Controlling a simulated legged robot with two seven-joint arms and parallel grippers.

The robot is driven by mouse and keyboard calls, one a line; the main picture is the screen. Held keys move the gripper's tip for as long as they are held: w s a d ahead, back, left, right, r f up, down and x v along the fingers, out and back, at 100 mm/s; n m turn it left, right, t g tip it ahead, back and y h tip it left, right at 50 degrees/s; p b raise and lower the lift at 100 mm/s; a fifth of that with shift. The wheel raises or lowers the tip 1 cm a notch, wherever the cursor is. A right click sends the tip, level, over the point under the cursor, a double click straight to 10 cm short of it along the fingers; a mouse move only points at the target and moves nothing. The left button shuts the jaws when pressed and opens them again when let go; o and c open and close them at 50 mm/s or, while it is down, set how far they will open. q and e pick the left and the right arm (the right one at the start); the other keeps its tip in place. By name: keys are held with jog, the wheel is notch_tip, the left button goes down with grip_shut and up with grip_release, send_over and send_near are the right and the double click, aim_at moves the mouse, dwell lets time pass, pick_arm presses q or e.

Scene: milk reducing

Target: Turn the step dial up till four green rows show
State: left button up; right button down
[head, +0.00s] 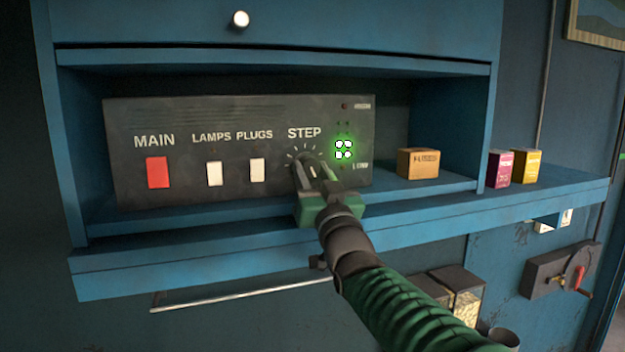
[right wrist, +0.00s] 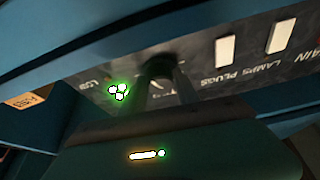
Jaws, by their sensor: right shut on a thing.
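The control panel (head: 240,120) is a dark box in the blue cabinet, with the STEP dial (head: 297,160) right of its middle. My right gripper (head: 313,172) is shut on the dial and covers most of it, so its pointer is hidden. Beside it, the green indicator (head: 343,150) glows, seemingly two lit rows of two dots, with dim dots above. In the right wrist view the fingers (right wrist: 160,88) close around the dark dial (right wrist: 159,66), and green lights (right wrist: 118,91) glow at left. My left gripper is not in view.
A red MAIN switch (head: 157,172) and white LAMPS (head: 214,173) and PLUGS (head: 258,169) switches are left of the dial. An orange-brown box (head: 417,163) stands right of the panel. Magenta (head: 499,168) and yellow (head: 525,166) boxes stand on the ledge at right.

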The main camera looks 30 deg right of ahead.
jog(key=shift+w+a+f+m+h+b, duration=0.1)
jog(key=shift+f+m+h+b, duration=0.3)
jog(key=shift+m+b, duration=0.45)
jog(key=shift+r+m+g+h, duration=0.1)
jog(key=shift+m+g+h, duration=0.2)
jog(key=shift+m, duration=0.35)
jog(key=shift+r+m+h, duration=0.15)
jog(key=shift+m+h, duration=0.25)
jog(key=shift+m, duration=0.5)
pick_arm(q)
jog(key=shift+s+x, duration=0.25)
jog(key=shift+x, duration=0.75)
pick_arm(e)
jog(key=shift+m+g, duration=0.5)
jog(key=shift+m, duration=0.4)
jog(key=shift+a+m+h, duration=0.1)
jog(key=shift+m+h, duration=0.2)
jog(key=shift+h, duration=0.1)
jog(key=c, duration=1.1)
grip_release()
jog(key=shift+w, duration=0.1)
jog(key=shift+o, duration=1)
jog(key=shift+w, duration=0.1)
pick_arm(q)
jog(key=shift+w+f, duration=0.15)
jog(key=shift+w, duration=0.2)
pick_arm(e)
jog(key=shift+w, duration=0.2)
